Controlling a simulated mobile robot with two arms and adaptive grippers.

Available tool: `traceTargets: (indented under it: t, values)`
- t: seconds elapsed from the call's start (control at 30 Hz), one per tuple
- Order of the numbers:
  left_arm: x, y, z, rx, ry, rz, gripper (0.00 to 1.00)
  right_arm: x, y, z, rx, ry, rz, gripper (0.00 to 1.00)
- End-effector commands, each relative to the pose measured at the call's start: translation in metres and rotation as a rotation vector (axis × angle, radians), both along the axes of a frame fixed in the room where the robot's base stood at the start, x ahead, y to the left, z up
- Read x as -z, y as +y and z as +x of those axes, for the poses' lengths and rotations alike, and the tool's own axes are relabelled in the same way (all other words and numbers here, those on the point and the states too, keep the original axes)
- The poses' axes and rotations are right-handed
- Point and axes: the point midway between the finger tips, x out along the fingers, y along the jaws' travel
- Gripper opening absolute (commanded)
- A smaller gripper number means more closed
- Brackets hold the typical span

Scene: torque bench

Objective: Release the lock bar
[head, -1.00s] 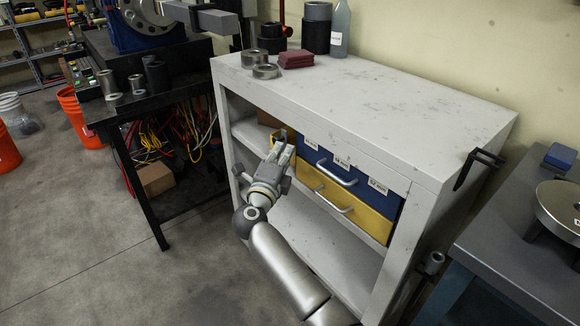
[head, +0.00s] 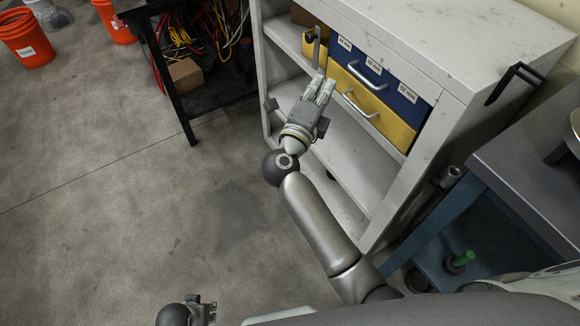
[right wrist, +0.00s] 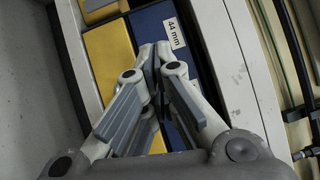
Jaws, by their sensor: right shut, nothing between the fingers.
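The drawer unit in the grey cabinet has a blue upper drawer (head: 412,99) and a yellow lower drawer (head: 385,118), both closed. A narrow grey upright bar (head: 317,46), seemingly the lock bar, stands at their left end. My right gripper (head: 322,84) is shut and empty, its fingertips just below and in front of the bar; I cannot tell if they touch. In the right wrist view its fingertips (right wrist: 155,50) meet before the blue and yellow fronts; the bar is not clear there. My left gripper (head: 207,311) is at the bottom edge, mostly cut off.
The white cabinet (head: 455,35) has an open lower shelf below the drawers. A black bracket (head: 515,82) sticks out from its right side. A blue-grey bench (head: 525,165) stands close at right.

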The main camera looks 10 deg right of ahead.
Motion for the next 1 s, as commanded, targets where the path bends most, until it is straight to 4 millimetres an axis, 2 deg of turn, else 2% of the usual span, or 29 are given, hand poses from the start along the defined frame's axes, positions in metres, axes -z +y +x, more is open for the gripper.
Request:
traceTargets:
  t: [0.2,0.27,0.6,1.0]
  values:
    - [-0.001,0.0,0.0,0.0,0.0,0.0,0.4,0.006,0.026,-0.037,0.0,0.002,0.004,0.0]
    - [-0.012,0.0,0.0,0.0,0.0,0.0,0.4,0.009,0.028,-0.032,-0.024,0.027,-0.084,0.0]
    - [-0.039,0.0,0.0,0.0,0.0,0.0,0.4,0.068,0.057,-0.024,-0.212,0.175,-0.466,0.0]
    - [-0.059,0.0,0.0,0.0,0.0,0.0,0.4,0.143,0.078,-0.039,-0.412,0.347,-0.724,0.0]
